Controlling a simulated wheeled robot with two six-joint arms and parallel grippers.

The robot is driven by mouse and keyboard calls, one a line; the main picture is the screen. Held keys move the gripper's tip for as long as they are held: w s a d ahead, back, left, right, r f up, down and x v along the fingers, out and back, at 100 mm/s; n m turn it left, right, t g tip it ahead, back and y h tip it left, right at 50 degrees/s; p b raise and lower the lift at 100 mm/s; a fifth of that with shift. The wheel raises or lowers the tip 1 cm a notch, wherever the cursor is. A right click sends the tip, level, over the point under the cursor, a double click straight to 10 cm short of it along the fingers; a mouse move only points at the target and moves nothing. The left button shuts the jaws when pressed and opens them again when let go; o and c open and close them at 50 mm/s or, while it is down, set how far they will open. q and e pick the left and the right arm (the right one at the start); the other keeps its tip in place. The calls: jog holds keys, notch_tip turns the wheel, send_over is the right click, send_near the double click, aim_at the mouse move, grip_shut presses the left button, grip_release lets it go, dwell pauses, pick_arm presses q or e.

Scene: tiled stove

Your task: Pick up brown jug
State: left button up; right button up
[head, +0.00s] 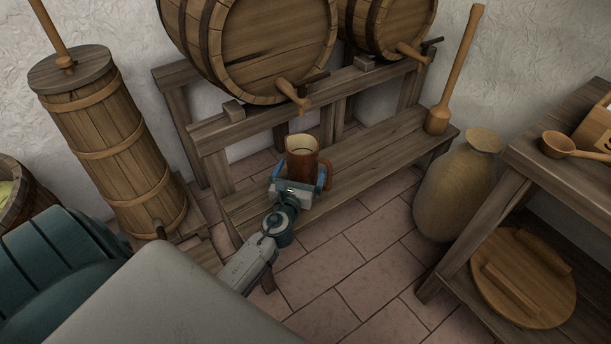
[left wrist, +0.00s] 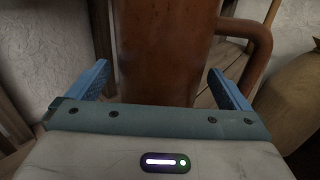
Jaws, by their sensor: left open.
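The brown jug (head: 302,160) stands upright on the low wooden shelf of the barrel rack, with its pale rim up and its handle on the right. My left gripper (head: 298,182) is at the near side of the jug. Its blue fingers are open, one on each side of the jug. In the left wrist view, the jug (left wrist: 168,50) fills the middle, with its handle at the right, and the open fingers of the gripper (left wrist: 170,85) show gaps to the jug's sides. The lower part of the jug is hidden behind the gripper. My right gripper is not in view.
Large barrels (head: 275,45) with wooden taps (head: 293,95) rest above and behind the jug. A wooden masher (head: 458,75) stands on the shelf (head: 375,147) at right. A clay vase (head: 455,190) stands on the tiled floor. A wooden churn (head: 115,145) stands at left.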

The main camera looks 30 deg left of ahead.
pick_arm(q)
jog(key=shift+x, duration=1.05)
jog(key=shift+c, duration=0.2)
jog(key=shift+d, duration=0.1)
jog(key=c, duration=1.5)
jog(key=shift+r, duration=0.1)
jog(key=c, duration=0.3)
jog(key=shift+r, duration=0.15)
